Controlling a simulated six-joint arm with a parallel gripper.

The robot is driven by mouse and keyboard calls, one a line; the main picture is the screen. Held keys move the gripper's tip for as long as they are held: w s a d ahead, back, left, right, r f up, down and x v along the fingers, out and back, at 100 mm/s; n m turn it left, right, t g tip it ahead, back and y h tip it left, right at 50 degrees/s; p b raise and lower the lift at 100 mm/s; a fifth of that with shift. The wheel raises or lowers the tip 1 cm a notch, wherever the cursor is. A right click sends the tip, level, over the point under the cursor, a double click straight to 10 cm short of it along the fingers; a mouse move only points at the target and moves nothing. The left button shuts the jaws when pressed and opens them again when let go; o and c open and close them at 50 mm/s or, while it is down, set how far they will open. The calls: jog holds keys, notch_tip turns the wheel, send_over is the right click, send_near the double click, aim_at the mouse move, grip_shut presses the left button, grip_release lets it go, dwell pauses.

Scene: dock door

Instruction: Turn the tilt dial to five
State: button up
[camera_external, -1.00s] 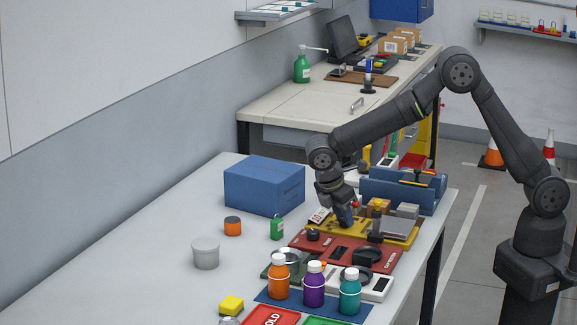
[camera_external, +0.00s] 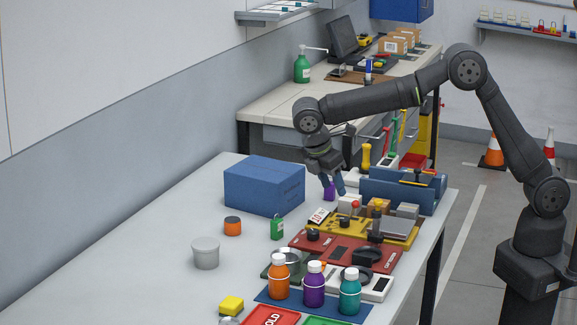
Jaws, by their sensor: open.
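A yellow panel (camera_external: 372,233) on the table carries a small black knob (camera_external: 343,221), an upright black lever and grey blocks. A red panel (camera_external: 376,259) in front of it carries another small black knob (camera_external: 313,234). The dial markings are too small to read, and I cannot tell which knob is the tilt dial. My gripper (camera_external: 333,191) is open, pointing down, above and behind the yellow panel's knob. It appears apart from both knobs. A white box with a red button (camera_external: 350,203) stands beside the gripper, and a purple object (camera_external: 329,190) shows partly behind the fingers.
A blue box (camera_external: 264,187) stands left of the gripper, with a green tag-like item (camera_external: 277,228) in front. A blue device (camera_external: 400,190) stands to the right. Orange, purple and teal bottles stand at the front. The table's left side is mostly clear.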

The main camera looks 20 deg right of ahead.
aim_at(345, 218)
jog(key=v, duration=0.6)
jog(key=shift+r, duration=0.25)
jog(key=x, duration=1.7)
jog(key=shift+f, duration=0.3)
jog(key=shift+d+f, duration=0.1)
jog(key=shift+f, duration=0.1)
jog(key=shift+s+r+n+t, duration=0.1)
jog(key=shift+r+n+t, duration=0.15)
jog(key=shift+n, duration=0.45)
jog(key=n, duration=0.2)
jog(key=n+t+y, duration=0.1)
jog(key=n, duration=0.1)
jog(key=shift+t, duration=0.25)
jog(key=v, duration=1.4)
jog(key=shift+r+n, duration=0.25)
jog(key=shift+n, duration=0.05)
jog(key=shift+o, duration=0.4)
jog(key=shift+s, duration=0.1)
